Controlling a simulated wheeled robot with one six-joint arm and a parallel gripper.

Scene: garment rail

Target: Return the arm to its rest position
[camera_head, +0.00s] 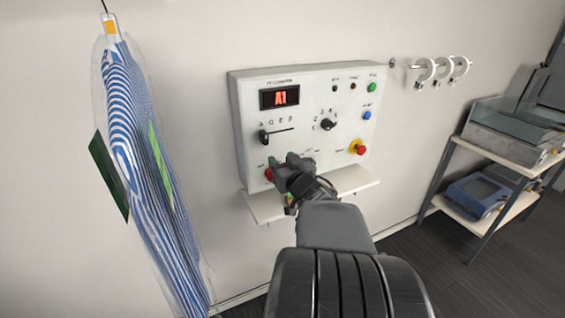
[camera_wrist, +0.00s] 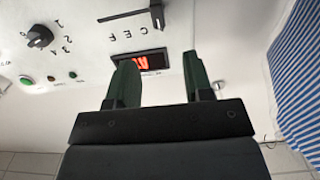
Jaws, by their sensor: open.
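My gripper (camera_head: 284,163) is in front of the lower left part of a white control panel (camera_head: 241,118) on the wall. In the wrist view my gripper (camera_wrist: 158,80) has its two green-tipped fingers apart, with nothing between them but the panel behind. The panel's red display (camera_head: 280,97) reads A1; it also shows in the wrist view (camera_wrist: 140,62). A slider (camera_head: 264,138) and a rotary knob (camera_head: 327,124) are on the panel above the gripper. Whether the fingers touch the panel cannot be told. My arm extends forward from the bottom of the head view.
A blue-striped garment in clear wrapping (camera_head: 150,165) hangs at left. A narrow white shelf (camera_head: 357,181) juts out below the panel. White rings (camera_head: 443,70) hang on a wall peg at right. A rack (camera_head: 487,151) with trays stands at far right.

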